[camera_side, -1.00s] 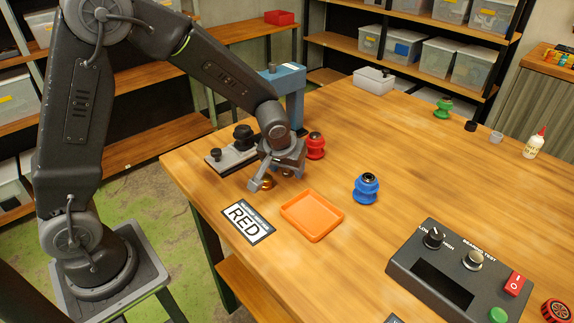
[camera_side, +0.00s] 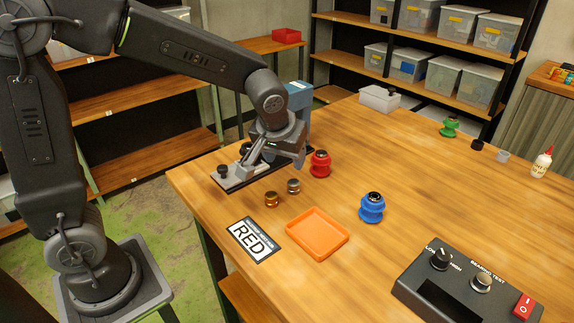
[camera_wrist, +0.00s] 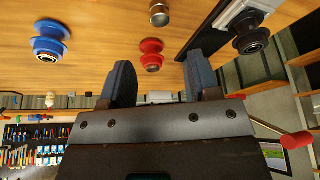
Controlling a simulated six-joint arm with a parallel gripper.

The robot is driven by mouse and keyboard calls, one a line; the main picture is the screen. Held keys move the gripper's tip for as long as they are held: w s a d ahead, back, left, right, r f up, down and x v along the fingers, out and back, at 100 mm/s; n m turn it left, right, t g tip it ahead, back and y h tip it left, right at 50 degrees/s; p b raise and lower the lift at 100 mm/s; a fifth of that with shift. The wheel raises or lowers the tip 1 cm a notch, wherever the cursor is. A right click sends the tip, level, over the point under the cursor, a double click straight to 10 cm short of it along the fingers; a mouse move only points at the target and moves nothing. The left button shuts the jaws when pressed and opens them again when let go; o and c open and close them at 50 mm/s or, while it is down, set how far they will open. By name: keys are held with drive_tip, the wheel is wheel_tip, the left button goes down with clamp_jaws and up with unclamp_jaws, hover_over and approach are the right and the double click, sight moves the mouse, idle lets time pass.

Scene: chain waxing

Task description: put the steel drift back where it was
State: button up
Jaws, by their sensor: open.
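A small silver cylinder (camera_side: 293,186), which looks like the steel drift, stands upright on the table beside a similar brass-coloured cylinder (camera_side: 271,199). The silver one also shows at the top of the wrist view (camera_wrist: 159,14). My gripper (camera_side: 254,154) is behind and left of both, over the metal plate with black knobs (camera_side: 235,182), clear of the cylinders. In the wrist view its two fingers (camera_wrist: 161,82) are apart with nothing between them. Whether the fingers touch the plate is hard to tell.
A red spool (camera_side: 320,164) stands close to my gripper, with a blue post (camera_side: 300,100) behind. An orange tray (camera_side: 318,232), a RED label card (camera_side: 253,240) and a blue spool (camera_side: 372,208) lie nearer the front. A bearing tester (camera_side: 465,287) is at front right.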

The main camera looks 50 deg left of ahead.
drive_tip(key=s+r+m+h, duration=0.1)
drive_tip(key=s+r+m, duration=0.1)
drive_tip(key=s, duration=0.7)
drive_tip(key=s+r+m+t, duration=0.1)
drive_tip(key=s+r+m, duration=0.2)
drive_tip(key=s, duration=0.6)
drive_tip(key=shift+s+a+r+t+h, duration=0.3)
drive_tip(key=shift+s+a+r+h, duration=0.1)
drive_tip(key=shift+r, duration=0.25)
